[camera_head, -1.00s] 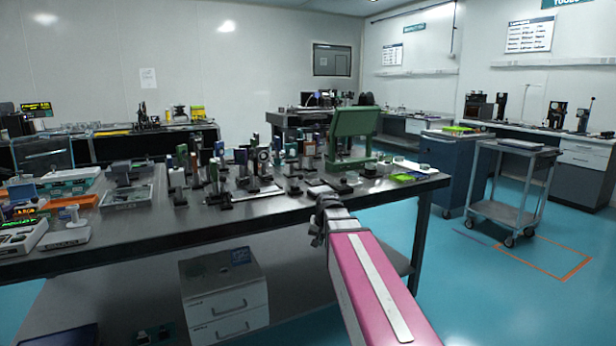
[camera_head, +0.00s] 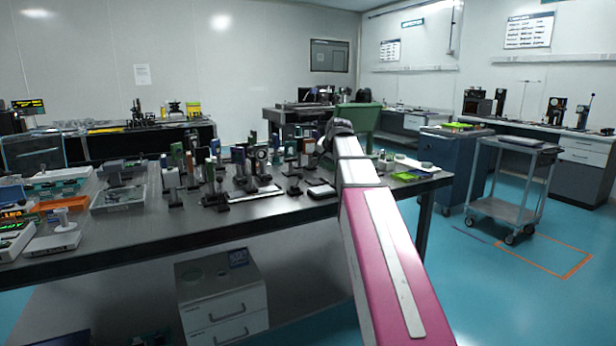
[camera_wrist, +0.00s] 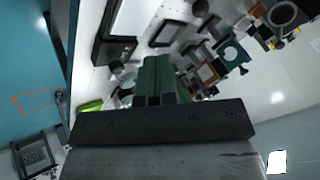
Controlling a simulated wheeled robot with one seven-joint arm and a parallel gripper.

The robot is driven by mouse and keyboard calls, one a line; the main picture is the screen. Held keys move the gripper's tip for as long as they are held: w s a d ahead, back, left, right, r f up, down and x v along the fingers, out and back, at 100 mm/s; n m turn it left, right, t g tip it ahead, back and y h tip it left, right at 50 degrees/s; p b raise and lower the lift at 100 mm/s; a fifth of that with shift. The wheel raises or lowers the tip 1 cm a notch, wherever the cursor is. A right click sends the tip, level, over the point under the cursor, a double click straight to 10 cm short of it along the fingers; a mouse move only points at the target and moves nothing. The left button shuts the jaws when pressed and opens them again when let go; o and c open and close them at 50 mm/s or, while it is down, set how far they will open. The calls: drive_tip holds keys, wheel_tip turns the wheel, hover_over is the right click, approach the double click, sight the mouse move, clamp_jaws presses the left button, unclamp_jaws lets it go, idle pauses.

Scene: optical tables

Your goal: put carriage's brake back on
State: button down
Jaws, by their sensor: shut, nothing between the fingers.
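My gripper (camera_head: 338,128) is raised over the far right part of the dark optical table (camera_head: 120,232), in front of a green stand (camera_head: 360,117). It partly hides the stand.
Many post-mounted optics (camera_head: 215,175) crowd the table left of my arm. Trays and small devices (camera_head: 60,225) fill its left end. A grey wheeled cart (camera_head: 510,180) and a blue cabinet (camera_head: 455,165) stand at right. The blue floor between is open.

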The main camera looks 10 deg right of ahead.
sight(299, 180)
drive_tip(key=shift+w, duration=0.1)
idle(0.3)
drive_tip(key=x, duration=1)
drive_tip(key=shift+w+a+r, duration=0.15)
drive_tip(key=shift+w+a, duration=0.6)
drive_tip(key=shift+a, duration=0.2)
drive_tip(key=shift+w+a+r, duration=0.1)
drive_tip(key=shift+w+a, duration=0.3)
drive_tip(key=shift+a, duration=0.2)
